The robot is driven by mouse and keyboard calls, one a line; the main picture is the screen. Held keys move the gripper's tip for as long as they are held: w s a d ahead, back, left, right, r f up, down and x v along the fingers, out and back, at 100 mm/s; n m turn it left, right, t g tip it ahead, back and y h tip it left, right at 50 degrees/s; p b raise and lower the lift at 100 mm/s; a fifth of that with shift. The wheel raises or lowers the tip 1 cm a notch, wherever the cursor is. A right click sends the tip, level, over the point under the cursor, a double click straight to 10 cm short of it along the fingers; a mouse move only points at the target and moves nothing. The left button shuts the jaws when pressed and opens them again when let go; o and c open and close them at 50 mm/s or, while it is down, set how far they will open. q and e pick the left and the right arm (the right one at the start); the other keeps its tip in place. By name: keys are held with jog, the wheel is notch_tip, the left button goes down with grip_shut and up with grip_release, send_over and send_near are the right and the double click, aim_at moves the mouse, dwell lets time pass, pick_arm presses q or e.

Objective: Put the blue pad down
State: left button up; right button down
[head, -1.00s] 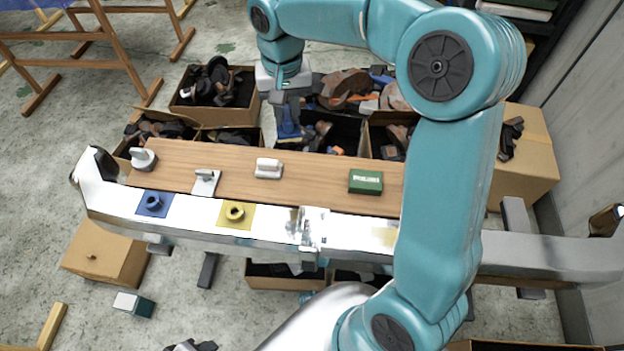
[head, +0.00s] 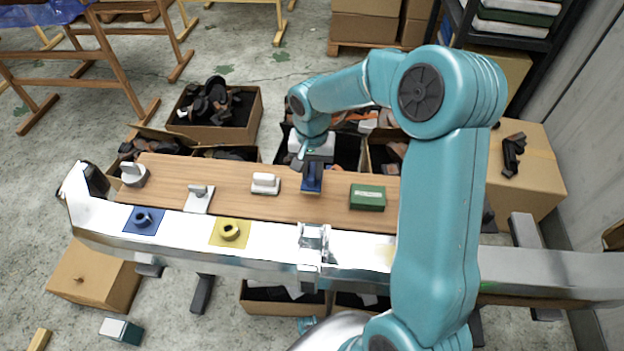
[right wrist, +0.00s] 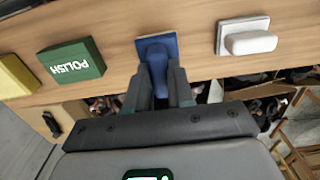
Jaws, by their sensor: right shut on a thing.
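The blue pad (head: 312,184) is at the far part of the wooden board (head: 235,180), between a white handled pad (head: 265,183) and a green box (head: 367,197). My right gripper (head: 312,168) is above it, fingers pointing down. In the right wrist view, my right gripper (right wrist: 160,88) is shut on the handle of the blue pad (right wrist: 156,46), whose flat base is at the board's surface. I cannot tell whether the base touches the wood. My left gripper is not in view.
A grey-white knob piece (head: 133,175) and a white scraper-like piece (head: 199,198) are at left. Filled cartons (head: 220,113) stand behind.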

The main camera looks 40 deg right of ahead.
aim_at(312, 171)
notch_tip(312, 171, down, 3)
jog(key=shift+f+b, duration=0.1)
jog(key=shift+b, duration=0.25)
jog(key=shift+f, duration=0.25)
jog(key=shift+f, duration=0.2)
jog(key=c, duration=1)
grip_release()
jog(key=shift+r, duration=0.1)
